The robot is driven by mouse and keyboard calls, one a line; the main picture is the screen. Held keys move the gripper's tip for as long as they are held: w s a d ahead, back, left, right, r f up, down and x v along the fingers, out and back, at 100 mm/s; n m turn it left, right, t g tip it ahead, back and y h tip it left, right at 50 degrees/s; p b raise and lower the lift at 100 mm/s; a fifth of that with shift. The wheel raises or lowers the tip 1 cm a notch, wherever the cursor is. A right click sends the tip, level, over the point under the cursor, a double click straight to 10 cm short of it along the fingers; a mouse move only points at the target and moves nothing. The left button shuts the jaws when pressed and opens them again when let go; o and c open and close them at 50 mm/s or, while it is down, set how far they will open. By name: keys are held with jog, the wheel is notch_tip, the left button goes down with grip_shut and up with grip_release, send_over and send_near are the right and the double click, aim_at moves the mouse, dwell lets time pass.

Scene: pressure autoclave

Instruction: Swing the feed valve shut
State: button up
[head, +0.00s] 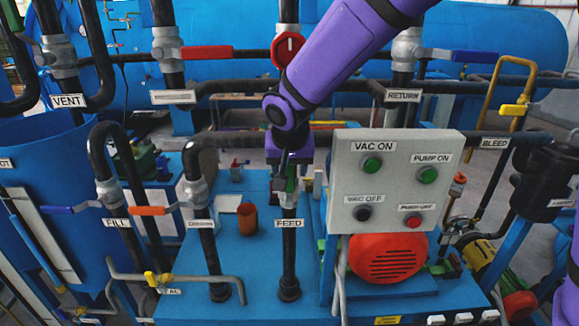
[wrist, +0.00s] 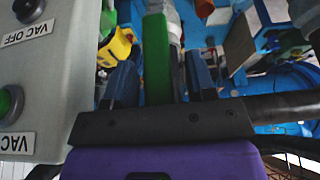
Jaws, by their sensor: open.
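The feed valve's green lever handle (wrist: 156,60) stands upright in the wrist view, between the two blue fingers of my gripper (wrist: 160,78). The fingers are open, with a visible gap to the lever on each side. In the head view my gripper (head: 289,178) points down just above the FEED label (head: 289,223) on a dark vertical pipe. It hides most of the valve there, and only a little green of the handle shows. A grey valve or pipe part (wrist: 176,35) shows beside the lever in the wrist view.
A grey control box (head: 393,180) with several buttons stands close on the right of my gripper; it also shows at the left of the wrist view (wrist: 45,80). A dark horizontal pipe (wrist: 285,106) runs beside my gripper. An orange-handled valve (head: 150,211) lies left.

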jog(key=shift+c, duration=0.5)
grip_shut()
jog(key=shift+a, duration=0.1)
